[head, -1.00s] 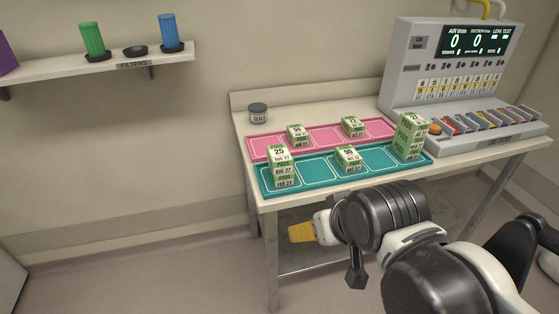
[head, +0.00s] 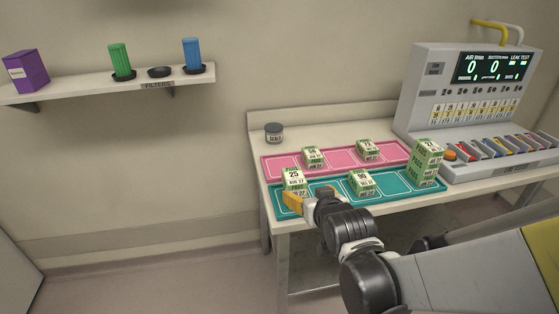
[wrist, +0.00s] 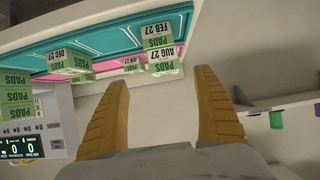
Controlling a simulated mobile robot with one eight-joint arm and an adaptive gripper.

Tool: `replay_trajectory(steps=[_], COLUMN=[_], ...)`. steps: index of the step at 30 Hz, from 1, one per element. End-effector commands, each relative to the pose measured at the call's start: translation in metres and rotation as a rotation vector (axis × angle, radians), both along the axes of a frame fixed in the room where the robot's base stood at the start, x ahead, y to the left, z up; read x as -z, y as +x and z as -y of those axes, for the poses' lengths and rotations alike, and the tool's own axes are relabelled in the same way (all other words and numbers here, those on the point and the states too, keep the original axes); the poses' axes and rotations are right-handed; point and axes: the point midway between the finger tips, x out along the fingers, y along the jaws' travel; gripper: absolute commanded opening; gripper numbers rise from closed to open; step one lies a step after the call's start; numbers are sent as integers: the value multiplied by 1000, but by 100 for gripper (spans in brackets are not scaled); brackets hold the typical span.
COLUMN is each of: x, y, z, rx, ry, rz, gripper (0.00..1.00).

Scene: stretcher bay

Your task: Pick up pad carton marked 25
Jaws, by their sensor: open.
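The pad carton marked 25 (head: 293,175) is green and white and sits on top of another carton at the left end of the teal tray (head: 402,190). Its AUG 27 side also shows in the wrist view (wrist: 162,56), which looks upside down, with the FEB 27 carton (wrist: 157,32) beneath it. My gripper (head: 300,203) has yellow fingers and is in front of this stack, partly hiding the lower carton. In the wrist view my gripper (wrist: 162,80) is open and empty, with the stack beyond and between its fingertips. I see no contact.
A single carton (head: 361,183) stands mid-tray, and a taller stack (head: 427,162) stands at the right end. Behind, a pink tray (head: 335,156) holds two cartons. A dark-lidded jar (head: 274,133) stands at the back left. The test console (head: 470,90) bounds the right.

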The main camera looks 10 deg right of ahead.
Motion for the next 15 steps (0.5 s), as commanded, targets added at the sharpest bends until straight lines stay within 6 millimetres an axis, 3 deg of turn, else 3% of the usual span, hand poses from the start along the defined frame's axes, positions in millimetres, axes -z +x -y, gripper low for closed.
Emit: replay_trajectory(steps=[8,15], x=[6,23], y=[22,57], z=[1,1], rx=[1,1], ry=[0,0], rz=[89,90], gripper=[79,79])
